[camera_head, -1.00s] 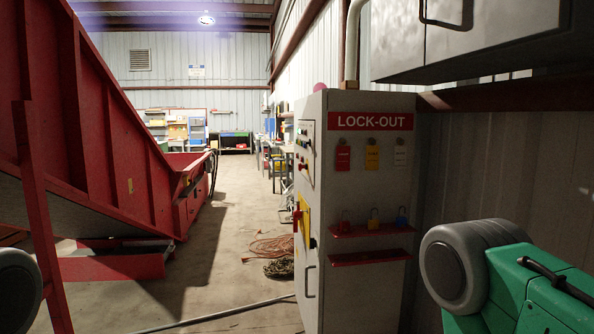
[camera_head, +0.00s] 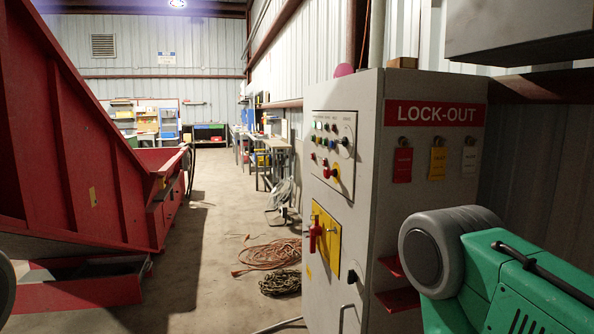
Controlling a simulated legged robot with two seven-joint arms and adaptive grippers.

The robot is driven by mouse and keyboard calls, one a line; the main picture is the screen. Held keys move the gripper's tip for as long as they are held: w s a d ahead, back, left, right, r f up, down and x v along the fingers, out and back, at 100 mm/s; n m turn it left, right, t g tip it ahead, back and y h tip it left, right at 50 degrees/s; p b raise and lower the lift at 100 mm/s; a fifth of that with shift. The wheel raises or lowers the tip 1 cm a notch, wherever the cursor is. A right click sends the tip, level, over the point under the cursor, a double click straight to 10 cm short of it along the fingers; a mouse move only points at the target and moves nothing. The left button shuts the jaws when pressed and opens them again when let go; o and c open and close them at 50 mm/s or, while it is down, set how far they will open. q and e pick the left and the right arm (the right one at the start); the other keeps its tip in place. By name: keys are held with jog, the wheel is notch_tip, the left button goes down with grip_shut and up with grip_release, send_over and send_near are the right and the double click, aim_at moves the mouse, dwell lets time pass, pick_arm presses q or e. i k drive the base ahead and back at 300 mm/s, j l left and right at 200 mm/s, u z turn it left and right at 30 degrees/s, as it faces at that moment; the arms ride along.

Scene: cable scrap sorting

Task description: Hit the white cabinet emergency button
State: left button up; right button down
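The white cabinet (camera_head: 340,100) stands right of centre, with a red LOCK-OUT sign on its right face. Its left face carries a control panel (camera_head: 333,125) with several small coloured buttons and a dial. A red emergency button (camera_head: 331,172) with yellow behind it sits at the panel's lower part. A red handle (camera_head: 315,233) on a yellow plate (camera_head: 326,240) is below the panel. Neither of my grippers is in view. A grey and green part at the lower right, which seems to be mine, hides part of the cabinet's right face.
Coiled orange cable (camera_head: 268,254) and a darker coil (camera_head: 281,283) lie on the floor left of the cabinet. A large red machine (camera_head: 95,170) stands at the left. The concrete floor between is mostly clear. A grey wall box (camera_head: 530,30) hangs at the upper right.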

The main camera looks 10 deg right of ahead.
aim_at(328, 173)
jog(key=i+j, duration=0.25)
jog(key=i, duration=0.2)
jog(key=i+j, duration=0.25)
jog(key=i, duration=0.15)
jog(key=i+j+z, duration=0.1)
jog(key=i+j, duration=0.2)
jog(key=i, duration=0.15)
